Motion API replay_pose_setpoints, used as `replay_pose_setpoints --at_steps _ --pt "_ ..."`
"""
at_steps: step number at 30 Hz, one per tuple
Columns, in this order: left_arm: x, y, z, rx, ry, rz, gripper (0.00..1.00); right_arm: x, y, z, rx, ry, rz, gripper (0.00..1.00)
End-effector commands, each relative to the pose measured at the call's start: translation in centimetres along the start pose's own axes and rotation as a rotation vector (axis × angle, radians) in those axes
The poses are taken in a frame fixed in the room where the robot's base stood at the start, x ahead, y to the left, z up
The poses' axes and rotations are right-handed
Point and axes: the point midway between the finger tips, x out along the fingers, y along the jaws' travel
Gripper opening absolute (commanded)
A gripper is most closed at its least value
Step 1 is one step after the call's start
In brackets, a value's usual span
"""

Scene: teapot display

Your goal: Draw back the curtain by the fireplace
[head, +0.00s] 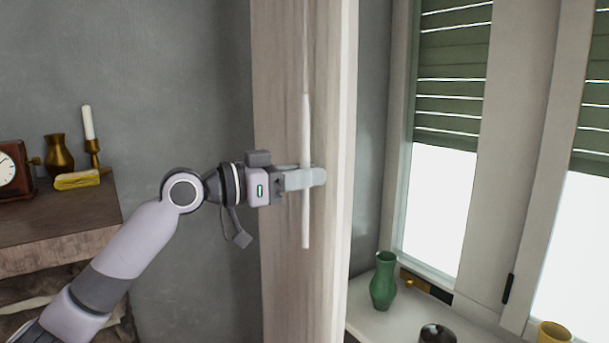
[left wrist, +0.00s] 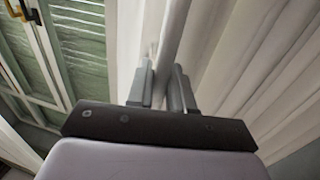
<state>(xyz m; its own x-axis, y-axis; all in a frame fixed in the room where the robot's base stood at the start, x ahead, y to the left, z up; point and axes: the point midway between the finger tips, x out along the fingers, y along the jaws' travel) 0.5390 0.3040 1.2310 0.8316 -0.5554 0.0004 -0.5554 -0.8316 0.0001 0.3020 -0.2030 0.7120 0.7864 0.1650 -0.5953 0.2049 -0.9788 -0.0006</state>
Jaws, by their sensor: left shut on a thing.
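The curtain (head: 278,284) is a pale, full-length panel in the middle of the head view, hanging at the left side of the window. A thin white rod (head: 306,123) hangs upright in front of it. My left gripper (head: 309,178) is shut on the rod at about its middle. In the left wrist view the rod (left wrist: 172,35) runs up from between the two fingers (left wrist: 163,85), with pale curtain folds (left wrist: 240,50) beside it. The fireplace mantel (head: 60,222) is at the left. My right gripper is not in view.
The mantel holds a clock (head: 14,170), a brass vase (head: 58,154), a candlestick (head: 92,150) and a yellow object (head: 77,180). The sill (head: 379,322) holds a green vase (head: 383,281), a dark pot (head: 437,334) and a yellow cup (head: 553,332). Green blinds (head: 452,60) half cover the window.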

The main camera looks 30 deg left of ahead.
Motion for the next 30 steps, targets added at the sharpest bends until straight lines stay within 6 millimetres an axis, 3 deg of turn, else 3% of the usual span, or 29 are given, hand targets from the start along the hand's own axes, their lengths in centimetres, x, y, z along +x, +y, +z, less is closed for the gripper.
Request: replay_pose_setpoints --at_steps 8,9,10,21,30 --pt "0.0 0.0 0.0 0.0 -0.001 0.0 0.0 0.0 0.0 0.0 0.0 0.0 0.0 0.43" --pt "0.0 0.0 0.0 0.0 -0.001 0.0 0.28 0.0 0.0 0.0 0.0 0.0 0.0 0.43" --pt "0.0 0.0 0.0 0.0 -0.001 0.0 0.37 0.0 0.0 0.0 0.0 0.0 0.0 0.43" --pt "-0.4 -0.1 0.2 0.0 -0.002 -0.001 0.38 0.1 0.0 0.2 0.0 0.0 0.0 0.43" --pt "-4.2 -0.1 0.5 0.001 -0.004 -0.003 0.38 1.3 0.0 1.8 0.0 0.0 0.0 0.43"
